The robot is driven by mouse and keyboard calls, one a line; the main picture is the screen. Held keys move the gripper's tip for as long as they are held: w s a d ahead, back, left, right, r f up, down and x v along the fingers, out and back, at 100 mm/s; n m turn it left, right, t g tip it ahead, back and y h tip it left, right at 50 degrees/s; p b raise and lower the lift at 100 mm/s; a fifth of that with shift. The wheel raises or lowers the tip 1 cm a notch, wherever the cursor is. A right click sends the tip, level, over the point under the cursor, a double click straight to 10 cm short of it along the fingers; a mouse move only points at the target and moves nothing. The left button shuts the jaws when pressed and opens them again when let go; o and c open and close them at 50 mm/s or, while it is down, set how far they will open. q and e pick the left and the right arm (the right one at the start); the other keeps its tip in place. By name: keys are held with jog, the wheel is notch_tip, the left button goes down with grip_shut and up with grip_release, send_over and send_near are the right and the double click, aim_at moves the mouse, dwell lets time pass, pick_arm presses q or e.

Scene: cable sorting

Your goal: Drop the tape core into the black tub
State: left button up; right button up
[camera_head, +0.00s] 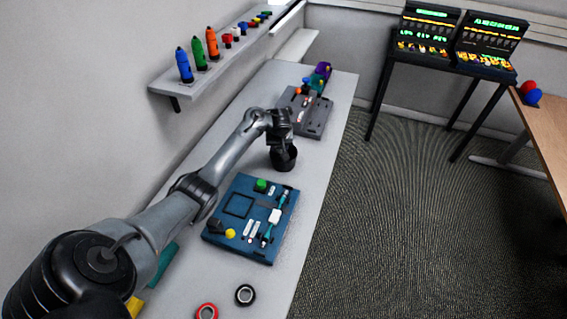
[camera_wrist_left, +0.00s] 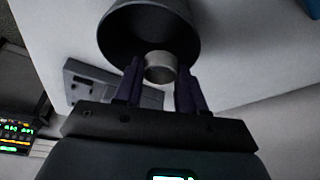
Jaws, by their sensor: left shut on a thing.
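The black tub (camera_head: 284,160) stands on the grey bench, directly below my left gripper (camera_head: 282,143) in the head view. In the left wrist view the tub (camera_wrist_left: 122,33) fills the top middle, with its round mouth facing the camera. My left gripper (camera_wrist_left: 160,75) is shut on the tape core (camera_wrist_left: 159,62), a short pale grey cylinder between the two dark fingers. The core overlaps the near part of the tub's mouth in that view. Its exact height relative to the rim is hard to tell. The core is hidden in the head view. My right gripper is out of view.
A blue board (camera_head: 217,238) with small parts lies nearer on the bench. A grey fixture (camera_head: 318,121) stands beyond the tub. Red (camera_head: 207,311) and black (camera_head: 245,295) rings lie at the near end. A wall shelf (camera_head: 215,76) with bottles overhangs the left.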

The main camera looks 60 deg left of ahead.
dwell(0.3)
pick_arm(q)
jog(key=o, duration=1.1)
jog(key=p+v, duration=0.4)
jog(key=v, duration=0.6)
jog(key=shift+s+r, duration=0.1)
jog(key=shift+r, duration=0.25)
jog(key=shift+d, duration=0.1)
